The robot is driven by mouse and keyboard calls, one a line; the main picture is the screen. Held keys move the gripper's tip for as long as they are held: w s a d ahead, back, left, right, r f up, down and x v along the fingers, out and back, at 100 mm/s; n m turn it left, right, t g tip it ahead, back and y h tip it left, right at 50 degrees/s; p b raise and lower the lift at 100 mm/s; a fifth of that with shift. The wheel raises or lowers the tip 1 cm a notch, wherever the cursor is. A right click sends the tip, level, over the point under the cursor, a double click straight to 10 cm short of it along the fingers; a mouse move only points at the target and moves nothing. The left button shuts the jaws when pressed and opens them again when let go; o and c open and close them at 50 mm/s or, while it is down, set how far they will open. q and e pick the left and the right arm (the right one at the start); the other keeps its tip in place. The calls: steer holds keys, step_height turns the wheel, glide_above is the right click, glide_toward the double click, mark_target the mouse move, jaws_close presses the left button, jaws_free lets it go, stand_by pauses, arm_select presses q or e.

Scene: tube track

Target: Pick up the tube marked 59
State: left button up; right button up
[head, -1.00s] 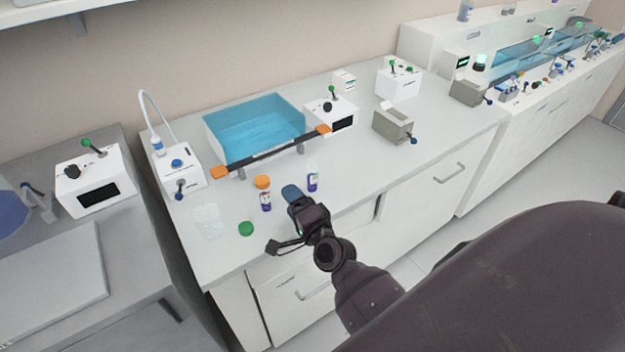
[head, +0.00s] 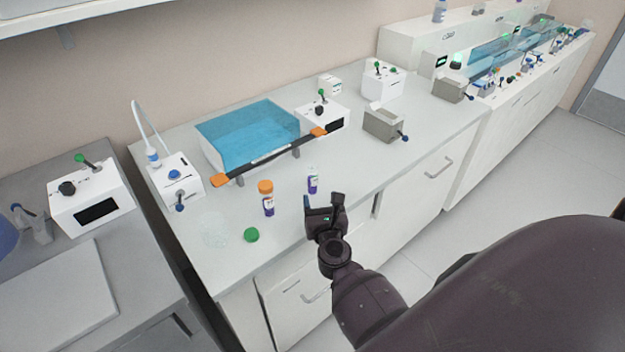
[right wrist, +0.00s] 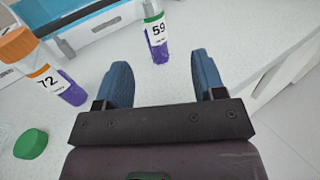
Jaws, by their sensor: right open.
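The tube marked 59 (right wrist: 157,38) stands upright on the counter, with a white label, a green band and purple contents in the right wrist view. It also shows in the head view (head: 312,182), uncapped. My right gripper (right wrist: 165,78) is open and empty. Its two blue fingers point toward the tube, which stands beyond the fingertips and in line with the gap between them. In the head view my right gripper (head: 323,203) is at the counter's front edge, just in front of the tube. My left gripper is not in view.
An orange-capped tube marked 72 (right wrist: 60,85) stands left of tube 59. A green cap (head: 251,235) lies on the counter. A blue water bath (head: 250,135) with a dark orange-ended bar (head: 270,158) stands behind. The counter right of tube 59 is clear.

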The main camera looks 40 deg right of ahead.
mark_target(313, 183)
steer(key=x, duration=0.9)
steer(key=shift+w+a, duration=0.25)
steer(key=shift+w, duration=0.15)
steer(key=shift+w+d, duration=0.15)
steer(key=shift+w, duration=0.05)
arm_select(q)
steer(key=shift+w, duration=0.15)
arm_select(e)
steer(key=shift+w, duration=0.1)
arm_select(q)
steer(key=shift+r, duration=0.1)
